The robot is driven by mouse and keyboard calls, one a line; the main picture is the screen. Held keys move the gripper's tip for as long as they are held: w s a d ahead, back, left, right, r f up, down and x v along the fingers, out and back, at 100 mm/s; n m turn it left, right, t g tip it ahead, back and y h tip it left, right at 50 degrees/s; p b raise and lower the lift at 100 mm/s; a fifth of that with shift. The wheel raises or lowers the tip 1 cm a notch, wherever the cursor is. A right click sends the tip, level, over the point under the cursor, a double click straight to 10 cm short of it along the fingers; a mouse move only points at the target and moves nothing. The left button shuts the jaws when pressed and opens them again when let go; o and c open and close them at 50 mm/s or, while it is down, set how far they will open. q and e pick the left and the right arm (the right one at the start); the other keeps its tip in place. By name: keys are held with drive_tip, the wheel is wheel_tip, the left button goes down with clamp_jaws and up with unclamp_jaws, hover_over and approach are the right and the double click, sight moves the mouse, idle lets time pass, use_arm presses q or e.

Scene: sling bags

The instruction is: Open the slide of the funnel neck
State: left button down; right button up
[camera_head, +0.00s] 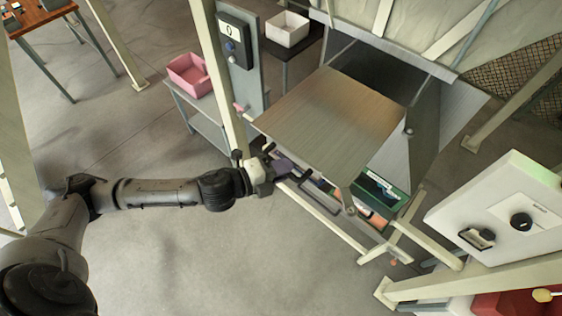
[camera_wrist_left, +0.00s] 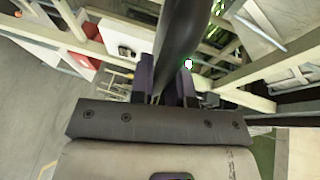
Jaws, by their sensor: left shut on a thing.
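The funnel neck (camera_head: 425,120) is a grey metal chute at upper right, below a pale hanging bag. A flat brushed-metal plate (camera_head: 330,115), seemingly its slide, spans the front of the neck, with a dark opening (camera_head: 375,70) behind it. My left gripper (camera_head: 284,166) is at the plate's lower left edge. In the left wrist view, its purple fingers (camera_wrist_left: 166,82) are shut on a thick dark bar (camera_wrist_left: 182,35), seemingly the slide's handle. Whether the bar joins the plate is hidden by the gripper. My right gripper is in neither view.
A control box (camera_head: 236,42) is on a post left of the neck. A pink bin (camera_head: 188,75) and a white bin (camera_head: 287,28) stand behind. A green-topped item (camera_head: 385,190) lies below the plate. A white panel (camera_head: 510,215) is at right. Floor at lower middle is clear.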

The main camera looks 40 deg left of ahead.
use_arm(q)
drive_tip(key=c, duration=1.1)
unclamp_jaws()
drive_tip(key=v, duration=1.3)
drive_tip(key=shift+s+a, duration=0.2)
drive_tip(key=shift+s, duration=0.05)
drive_tip(key=shift+r, duration=0.15)
